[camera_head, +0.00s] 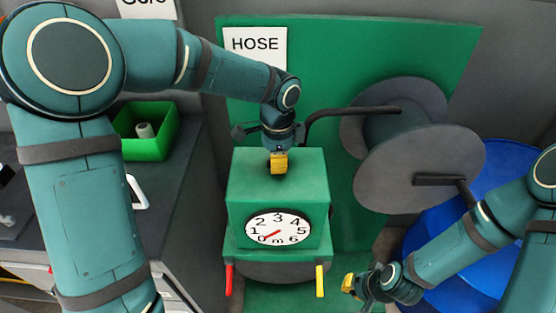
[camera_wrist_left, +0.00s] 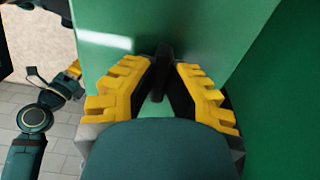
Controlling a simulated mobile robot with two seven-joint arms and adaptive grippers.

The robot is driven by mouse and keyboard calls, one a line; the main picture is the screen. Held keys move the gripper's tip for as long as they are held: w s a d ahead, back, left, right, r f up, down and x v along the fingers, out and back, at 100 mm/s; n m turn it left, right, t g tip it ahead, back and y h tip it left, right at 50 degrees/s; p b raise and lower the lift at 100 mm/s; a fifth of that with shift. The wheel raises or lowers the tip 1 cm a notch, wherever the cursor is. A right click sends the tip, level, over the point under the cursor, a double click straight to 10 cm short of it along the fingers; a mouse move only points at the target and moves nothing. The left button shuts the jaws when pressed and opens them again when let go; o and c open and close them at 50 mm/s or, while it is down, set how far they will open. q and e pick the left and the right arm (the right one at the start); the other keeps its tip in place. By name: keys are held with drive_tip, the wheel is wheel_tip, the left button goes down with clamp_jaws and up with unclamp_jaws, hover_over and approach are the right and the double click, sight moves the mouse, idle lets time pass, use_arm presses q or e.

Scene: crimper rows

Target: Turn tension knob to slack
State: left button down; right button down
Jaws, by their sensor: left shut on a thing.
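The green hose machine (camera_head: 245,180) has a white dial (camera_head: 278,229) marked 0 to 6 m on its front, its red needle at the low end. My left gripper (camera_head: 278,163) reaches down at the top of the machine. In the left wrist view its yellow fingers (camera_wrist_left: 165,80) close in on a dark narrow part (camera_wrist_left: 163,62) on the green body, likely the tension knob. The fingers are shut on it, and its marking cannot be read. My right gripper (camera_head: 352,284) hangs to the lower right of the machine, apart from it; its finger gap is unclear.
A red lever (camera_head: 229,280) and a yellow lever (camera_head: 320,281) stick out below the dial. A grey reel (camera_head: 415,170) and a blue drum (camera_head: 510,165) stand at the right. A green bin (camera_head: 165,155) sits on the left counter. A HOSE sign (camera_head: 255,44) hangs behind.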

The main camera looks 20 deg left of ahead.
use_arm(q)
drive_tip(key=n, duration=0.4)
drive_tip(key=shift+f+n, duration=0.1)
drive_tip(key=shift+n, duration=0.3)
drive_tip(key=n, duration=0.5)
drive_tip(key=shift+b, duration=0.3)
drive_tip(key=n, duration=0.5)
drive_tip(key=shift+n, duration=0.4)
drive_tip(key=n, duration=0.4)
drive_tip(key=shift+n, duration=0.3)
drive_tip(key=n+p, duration=0.1)
drive_tip(key=n, duration=0.3)
drive_tip(key=shift+n, duration=0.3)
drive_tip(key=n+p, duration=0.1)
drive_tip(key=n, duration=0.2)
drive_tip(key=shift+p, duration=0.3)
drive_tip(key=n+p, duration=0.1)
drive_tip(key=n, duration=0.3)
drive_tip(key=shift+p, duration=0.4)
drive_tip(key=shift+n+p, duration=0.95)
drive_tip(key=shift+n, duration=0.65)
